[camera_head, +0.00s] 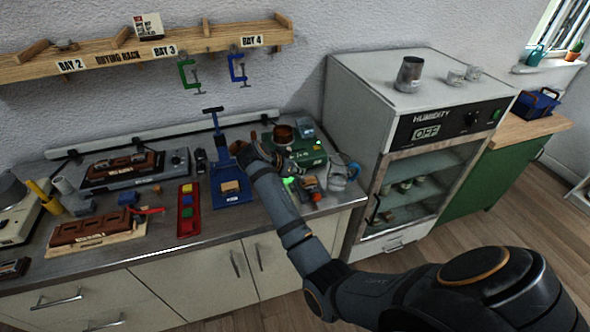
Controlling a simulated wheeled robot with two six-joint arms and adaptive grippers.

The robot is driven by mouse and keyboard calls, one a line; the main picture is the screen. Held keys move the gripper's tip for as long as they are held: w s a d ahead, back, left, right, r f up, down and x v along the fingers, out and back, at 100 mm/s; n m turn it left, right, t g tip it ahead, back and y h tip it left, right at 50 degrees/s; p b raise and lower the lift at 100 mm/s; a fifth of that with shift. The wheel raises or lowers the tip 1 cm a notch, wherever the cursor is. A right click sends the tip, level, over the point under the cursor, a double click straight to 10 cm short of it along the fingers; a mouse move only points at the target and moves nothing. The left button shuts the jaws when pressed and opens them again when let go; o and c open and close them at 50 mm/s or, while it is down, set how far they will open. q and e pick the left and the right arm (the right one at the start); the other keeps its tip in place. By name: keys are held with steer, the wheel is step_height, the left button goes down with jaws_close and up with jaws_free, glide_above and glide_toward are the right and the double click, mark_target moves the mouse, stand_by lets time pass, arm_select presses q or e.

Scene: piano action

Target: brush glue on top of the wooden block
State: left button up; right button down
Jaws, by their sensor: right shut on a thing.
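A small light wooden block (231,187) rests on the base of a blue press (232,200) near the middle of the counter. My right gripper (250,151) is beyond and above the block, beside the press's upright. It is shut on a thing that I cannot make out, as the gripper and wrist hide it. A brown round pot (283,134) sits on a green unit (303,153) just right of the gripper. I cannot make out a brush or any glue on the block. My left gripper is not in view.
A red tray (188,208) with coloured pieces lies left of the press. A glass jug (342,176) and small tools are at the right. The humidity cabinet (400,130) stands beyond the counter's right end. Clamps (237,69) hang from the drying rack (110,58) above.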

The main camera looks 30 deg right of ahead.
steer(key=shift+s+d+f+p, duration=0.1)
steer(key=shift+s+d+p, duration=0.2)
steer(key=shift+d, duration=0.75)
steer(key=shift+s+d+p, duration=0.15)
steer(key=shift+s+d, duration=0.1)
steer(key=shift+d, duration=0.8)
steer(key=shift+w+a, duration=0.2)
steer(key=shift+a, duration=0.6)
steer(key=shift+w+a, duration=0.2)
steer(key=shift+a, duration=0.55)
steer(key=shift+w+a, duration=0.2)
steer(key=shift+a, duration=0.6)
steer(key=shift+d, duration=0.1)
steer(key=d+p, duration=0.1)
steer(key=d, duration=0.1)
steer(key=s+d, duration=0.1)
steer(key=d, duration=0.1)
steer(key=shift+d+p, duration=0.3)
steer(key=shift+p, duration=0.1)
